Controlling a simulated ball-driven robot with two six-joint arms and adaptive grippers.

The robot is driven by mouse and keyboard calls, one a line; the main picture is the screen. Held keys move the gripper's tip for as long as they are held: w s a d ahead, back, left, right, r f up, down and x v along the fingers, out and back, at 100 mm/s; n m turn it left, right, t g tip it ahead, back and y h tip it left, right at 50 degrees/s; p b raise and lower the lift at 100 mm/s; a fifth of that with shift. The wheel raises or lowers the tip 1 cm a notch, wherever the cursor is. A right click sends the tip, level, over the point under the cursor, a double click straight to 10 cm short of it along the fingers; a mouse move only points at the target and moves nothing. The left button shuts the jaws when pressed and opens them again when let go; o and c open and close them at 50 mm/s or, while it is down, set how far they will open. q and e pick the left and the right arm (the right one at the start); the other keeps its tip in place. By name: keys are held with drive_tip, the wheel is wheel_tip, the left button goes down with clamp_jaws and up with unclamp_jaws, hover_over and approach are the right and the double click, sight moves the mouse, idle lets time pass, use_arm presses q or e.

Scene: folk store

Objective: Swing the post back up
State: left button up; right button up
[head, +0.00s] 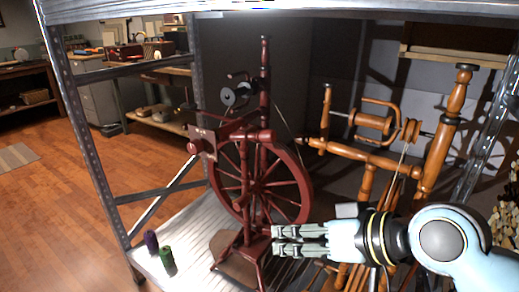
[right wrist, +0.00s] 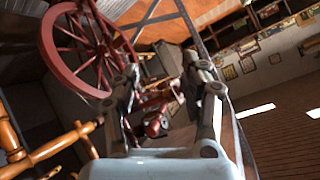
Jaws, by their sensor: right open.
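A dark red spinning wheel (head: 260,185) stands on the metal shelf. Its slim turned post (head: 265,85) is upright at the top, near the dark bobbin and flyer (head: 236,95). A lighter wooden spinning wheel frame with a thick, slightly tilted post (head: 447,125) stands to the right. I cannot tell which post the task means. My right gripper (head: 273,240) points left, low by the red wheel's legs, its fingers apart. In the right wrist view, the red wheel (right wrist: 72,95) is at upper left and red parts (right wrist: 155,122) show between the open fingers. My left gripper is out of view.
Purple (head: 151,241) and green (head: 167,260) thread spools stand at the front left of the shelf (head: 200,225). A metal upright (head: 88,135) bounds the shelf at left, and its top board hangs above. Open wooden floor (head: 50,190) lies left.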

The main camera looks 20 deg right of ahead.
drive_tip(key=w+r+m+t+y, duration=0.1)
drive_tip(key=w+r+m+t, duration=0.1)
drive_tip(key=w+r+t, duration=0.3)
drive_tip(key=m+t+h, duration=0.1)
drive_tip(key=m+t, duration=0.2)
drive_tip(key=m, duration=0.2)
approach(259, 131)
drive_tip(key=shift+w+d+f, duration=0.1)
drive_tip(key=shift+w+d, duration=0.05)
drive_tip(key=shift+w, duration=0.25)
drive_tip(key=shift+w+d+f, duration=0.1)
drive_tip(key=shift+w+d, duration=0.1)
drive_tip(key=shift+w, duration=0.2)
drive_tip(key=x, duration=0.9)
drive_tip(key=shift+w+f, duration=0.15)
drive_tip(key=shift+w, duration=0.2)
drive_tip(key=shift+w+a, duration=0.15)
drive_tip(key=shift+w, duration=0.2)
drive_tip(key=shift+c, duration=0.4)
clamp_jaws()
